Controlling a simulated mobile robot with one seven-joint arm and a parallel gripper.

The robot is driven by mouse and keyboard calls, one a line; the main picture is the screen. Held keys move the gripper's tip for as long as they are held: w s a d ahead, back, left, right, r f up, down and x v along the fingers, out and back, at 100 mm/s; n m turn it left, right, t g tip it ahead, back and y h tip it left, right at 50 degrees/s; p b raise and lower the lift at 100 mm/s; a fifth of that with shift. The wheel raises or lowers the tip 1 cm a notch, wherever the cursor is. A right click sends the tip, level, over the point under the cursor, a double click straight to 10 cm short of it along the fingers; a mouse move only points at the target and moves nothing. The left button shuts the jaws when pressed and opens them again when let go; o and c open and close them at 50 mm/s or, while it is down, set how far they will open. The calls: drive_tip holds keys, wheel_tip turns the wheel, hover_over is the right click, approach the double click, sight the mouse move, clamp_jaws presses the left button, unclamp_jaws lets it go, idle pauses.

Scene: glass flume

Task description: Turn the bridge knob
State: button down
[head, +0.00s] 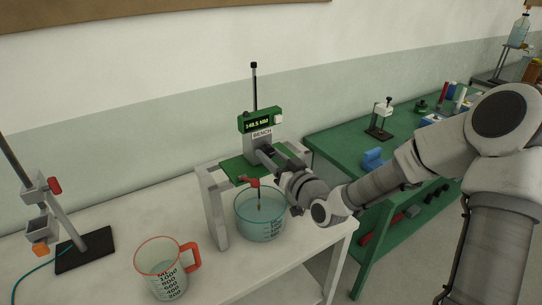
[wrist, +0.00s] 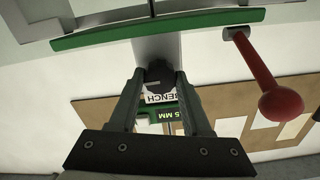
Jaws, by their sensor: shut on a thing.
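The bridge stands over a glass bowl (head: 260,226) on the white bench. Its green top plate (head: 234,168) carries a grey block labelled BENCH and a green readout (head: 258,123) that seems to read 148.5 MM. My gripper (head: 268,156) reaches in from the right to the front of that block. In the wrist view my gripper (wrist: 160,85) is shut with its two fingers on either side of a dark round knob (wrist: 160,71). The knob is mostly hidden in the head view. A red-handled lever (wrist: 281,103) sits beside the fingers; it also shows under the plate (head: 249,181).
A measuring jug (head: 160,281) with a red rim stands front left. A clamp stand (head: 85,250) is at the far left. A green table (head: 340,142) with small apparatus is to the right, behind my arm.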

drive_tip(key=m, duration=0.4)
drive_tip(key=shift+m, duration=0.4)
drive_tip(key=shift+c, duration=1.8)
unclamp_jaws()
drive_tip(key=shift+s, duration=0.1)
